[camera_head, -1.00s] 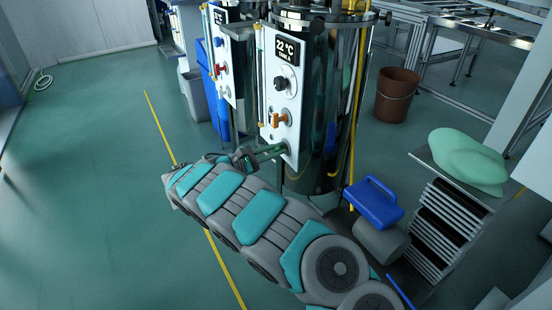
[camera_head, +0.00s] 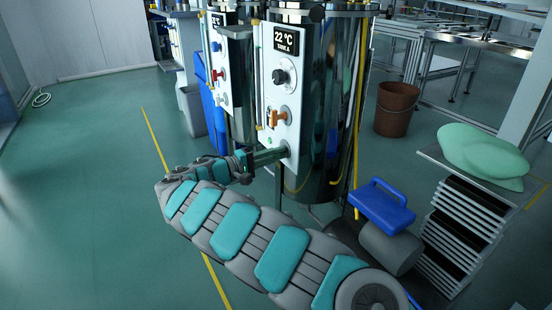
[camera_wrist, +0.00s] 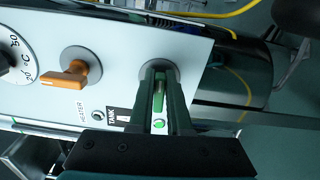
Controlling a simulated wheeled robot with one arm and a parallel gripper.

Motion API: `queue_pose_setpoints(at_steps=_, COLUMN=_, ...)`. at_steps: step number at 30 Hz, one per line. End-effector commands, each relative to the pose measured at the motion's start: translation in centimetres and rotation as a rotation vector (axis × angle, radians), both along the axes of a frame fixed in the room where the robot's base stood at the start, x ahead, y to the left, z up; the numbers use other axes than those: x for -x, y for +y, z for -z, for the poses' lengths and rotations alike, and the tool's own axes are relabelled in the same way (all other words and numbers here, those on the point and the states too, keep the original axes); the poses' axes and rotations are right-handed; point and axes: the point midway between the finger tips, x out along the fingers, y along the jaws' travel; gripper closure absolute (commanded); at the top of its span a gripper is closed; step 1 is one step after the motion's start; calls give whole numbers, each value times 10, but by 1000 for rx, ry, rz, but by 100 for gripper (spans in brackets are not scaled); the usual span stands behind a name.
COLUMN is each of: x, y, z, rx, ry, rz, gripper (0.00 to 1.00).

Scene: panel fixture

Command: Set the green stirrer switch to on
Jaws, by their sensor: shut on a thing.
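The green stirrer switch (camera_wrist: 159,94) is on the white control panel (camera_wrist: 120,40), between my gripper's two fingers. Its handle points down in the wrist view. My gripper (camera_wrist: 161,82) is shut on this handle, close to the panel face. In the head view my gripper (camera_head: 284,152) is at the panel's lower end, where the fingers hide the switch. A small green lamp (camera_wrist: 158,123) beside the switch looks lit.
An orange heater switch (camera_wrist: 75,78) and a black dial (camera_head: 280,76) are farther up the panel (camera_head: 288,100). The panel is fixed to a shiny tank (camera_head: 325,120). A blue case (camera_head: 380,205) and a brown bucket (camera_head: 397,104) are to the right. Open floor lies left.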

Motion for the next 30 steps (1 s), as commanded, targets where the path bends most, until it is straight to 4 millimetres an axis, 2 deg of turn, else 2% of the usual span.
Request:
queue_pose_setpoints(at_steps=9, x=-1, y=0, z=2, rx=-49, ry=-68, rz=-3, gripper=100)
queue_pose_setpoints(at_steps=23, x=-1, y=1, z=2, rx=-53, ry=-76, rz=-3, gripper=100)
queue_pose_setpoints(at_steps=24, x=-1, y=1, z=2, rx=-53, ry=-76, rz=-3, gripper=80)
queue_pose_setpoints(at_steps=30, x=0, y=0, z=1, rx=-52, ry=-76, rz=-2, gripper=57)
